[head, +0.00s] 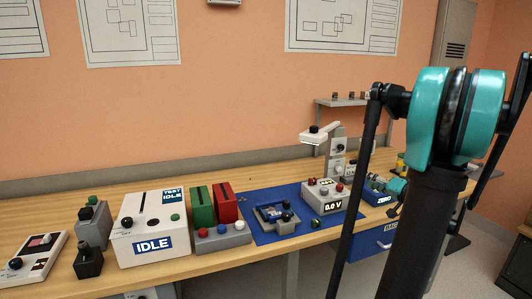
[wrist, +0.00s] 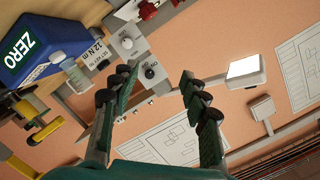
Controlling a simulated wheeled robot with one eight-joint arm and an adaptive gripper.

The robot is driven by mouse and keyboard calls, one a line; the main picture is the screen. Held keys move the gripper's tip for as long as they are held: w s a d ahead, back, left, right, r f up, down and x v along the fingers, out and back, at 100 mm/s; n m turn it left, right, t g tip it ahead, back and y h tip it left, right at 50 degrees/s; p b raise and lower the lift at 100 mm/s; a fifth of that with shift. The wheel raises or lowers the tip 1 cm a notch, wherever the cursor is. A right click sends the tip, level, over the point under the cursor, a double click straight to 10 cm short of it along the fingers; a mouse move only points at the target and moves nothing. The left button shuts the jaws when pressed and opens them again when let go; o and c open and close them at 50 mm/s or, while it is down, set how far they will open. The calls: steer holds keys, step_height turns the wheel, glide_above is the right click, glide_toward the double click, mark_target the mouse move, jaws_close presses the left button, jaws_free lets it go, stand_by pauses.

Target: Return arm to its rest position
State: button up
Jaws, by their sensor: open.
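My gripper (wrist: 158,90) is open in the wrist view, its two dark green padded fingers wide apart with nothing between them. Behind the gap are the orange wall and part of a wall drawing, seen at a tilt. My arm, with a teal joint (head: 428,110) and dark links, rises at the right of the head view and hides part of the bench's right end. In the wrist view a blue box marked ZERO (wrist: 28,48) and a grey panel with knobs (wrist: 128,42) lie beyond the left finger.
The wooden bench (head: 150,272) holds a white IDLE box (head: 150,228), green and red blocks (head: 202,207), a blue mat (head: 262,236) and a 0.0 V meter (head: 326,196). A small shelf (head: 345,102) stands behind. The wall above the bench's left part is clear of obstacles.

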steer(key=s+a+f+n+g+h, duration=0.1)
steer(key=s+a+f+g, duration=0.4)
steer(key=a, duration=0.4)
steer(key=s+a+f+n+g, duration=0.2)
steer(key=s+a+f, duration=0.35)
steer(key=a, duration=0.35)
steer(key=s+f+g+h, duration=0.1)
steer(key=s+f+h, duration=0.2)
steer(key=s, duration=0.4)
steer(key=s+f+n+g+h, duration=0.1)
steer(key=s+f+g+h, duration=0.1)
steer(key=s+f, duration=0.4)
steer(key=shift+s+a+f+h, duration=0.25)
steer(key=shift+s+h, duration=0.15)
steer(key=shift+s, duration=0.7)
steer(key=shift+c, duration=0.3)
